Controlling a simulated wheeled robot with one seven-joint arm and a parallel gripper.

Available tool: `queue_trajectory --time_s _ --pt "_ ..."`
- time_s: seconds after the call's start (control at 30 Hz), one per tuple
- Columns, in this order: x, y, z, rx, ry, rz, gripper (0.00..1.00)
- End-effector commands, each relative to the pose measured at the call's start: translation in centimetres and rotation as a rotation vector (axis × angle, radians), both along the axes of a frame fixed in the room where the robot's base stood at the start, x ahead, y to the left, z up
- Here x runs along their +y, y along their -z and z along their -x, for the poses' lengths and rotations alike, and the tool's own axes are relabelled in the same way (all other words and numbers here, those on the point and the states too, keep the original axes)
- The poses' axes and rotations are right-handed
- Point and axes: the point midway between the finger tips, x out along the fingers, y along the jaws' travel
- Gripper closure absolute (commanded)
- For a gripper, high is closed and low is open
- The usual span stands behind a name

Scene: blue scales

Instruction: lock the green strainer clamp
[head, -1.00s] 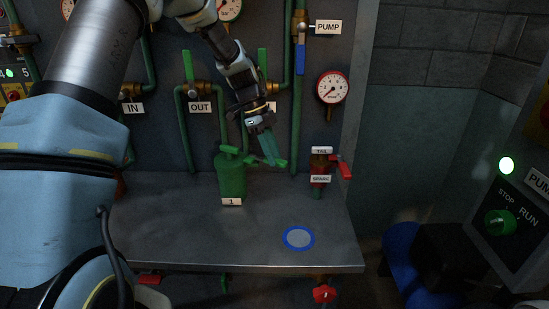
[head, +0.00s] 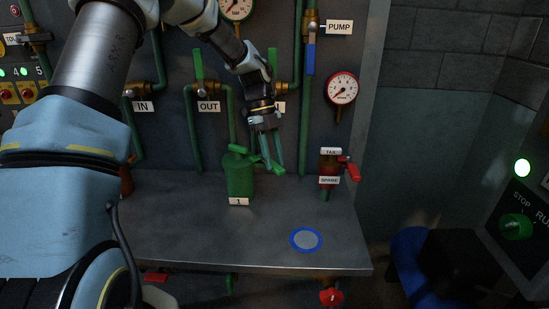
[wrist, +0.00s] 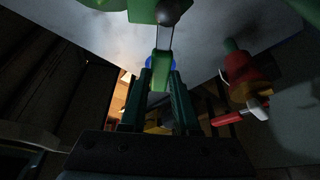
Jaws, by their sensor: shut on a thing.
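The green strainer (head: 238,180) stands upright on the grey bench with a label marked 1 at its foot. Its green clamp lever (wrist: 160,72) extends from a grey arm with a rounded joint beside the strainer's top, in the wrist view. My gripper (head: 277,168) reaches down just right of the strainer's top. In the wrist view my gripper (wrist: 161,78) is shut on the green lever, which lies between the fingertips. The fingers partly hide the lever in the head view.
A red-handled spare valve (head: 330,168) stands right of the strainer; its red handle also shows in the wrist view (wrist: 228,118). A blue-ringed disc (head: 305,240) lies near the bench's front edge. Green pipes and gauges line the back panel.

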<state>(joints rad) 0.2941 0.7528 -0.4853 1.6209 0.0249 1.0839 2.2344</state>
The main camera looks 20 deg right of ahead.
Motion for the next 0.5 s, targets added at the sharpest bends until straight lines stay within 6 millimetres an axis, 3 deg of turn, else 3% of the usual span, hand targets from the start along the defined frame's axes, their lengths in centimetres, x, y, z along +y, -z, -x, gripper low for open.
queue_trajectory --time_s 0.27,0.3,0.5 --pt "0.01 -0.04 -0.03 0.000 -0.001 0.001 1.00" --pt "0.01 -0.05 -0.03 0.000 -0.001 0.001 0.69" --pt "0.00 -0.03 -0.02 0.000 -0.001 0.001 0.47"
